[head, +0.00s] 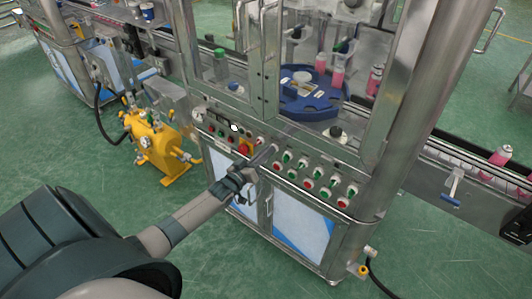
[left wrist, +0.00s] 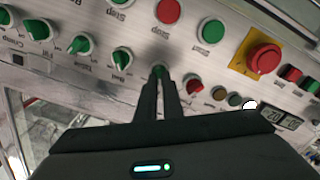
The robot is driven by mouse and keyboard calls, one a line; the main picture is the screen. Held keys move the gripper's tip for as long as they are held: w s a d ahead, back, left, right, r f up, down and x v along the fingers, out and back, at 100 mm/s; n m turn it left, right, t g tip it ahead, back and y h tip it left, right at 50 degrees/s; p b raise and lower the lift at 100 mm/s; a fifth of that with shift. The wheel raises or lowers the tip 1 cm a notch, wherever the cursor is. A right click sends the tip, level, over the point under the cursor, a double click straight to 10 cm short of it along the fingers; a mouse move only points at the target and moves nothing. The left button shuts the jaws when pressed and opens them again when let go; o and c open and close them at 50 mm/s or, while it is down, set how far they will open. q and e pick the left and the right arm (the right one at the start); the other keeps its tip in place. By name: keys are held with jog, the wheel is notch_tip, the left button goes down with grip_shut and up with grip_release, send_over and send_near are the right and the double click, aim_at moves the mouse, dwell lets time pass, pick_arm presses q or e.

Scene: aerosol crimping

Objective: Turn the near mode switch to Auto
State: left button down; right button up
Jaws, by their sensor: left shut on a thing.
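The mode switch is a small green knob (left wrist: 159,70) on the metal control panel. In the left wrist view it sits between the fingertips of my left gripper (left wrist: 159,82), which are shut on it. Only a little of its green top shows, so I cannot read which way it points. In the head view my left gripper (head: 268,153) reaches the front panel of the machine from the lower left and covers the switch. My right gripper is in neither view.
A red emergency stop (left wrist: 265,58) on a yellow plate is close by. A red knob (left wrist: 193,82) and a green knob (left wrist: 122,58) flank the fingers. A green Start button (left wrist: 211,31) is also near. A yellow pump unit (head: 155,145) stands left.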

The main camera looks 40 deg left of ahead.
pick_arm(q)
jog(key=shift+m, duration=0.4)
jog(key=shift+d+m+b, duration=0.15)
jog(key=shift+m+b, duration=0.2)
jog(key=shift+m, duration=1.5)
jog(key=shift+d+m+b, duration=0.2)
jog(key=shift+m+b, duration=0.1)
jog(key=shift+m, duration=1.6)
jog(key=shift+d+m+b, duration=0.15)
jog(key=shift+m+b, duration=0.2)
jog(key=shift+m, duration=1.5)
jog(key=c, duration=1.9)
grip_release()
jog(key=shift+s, duration=0.15)
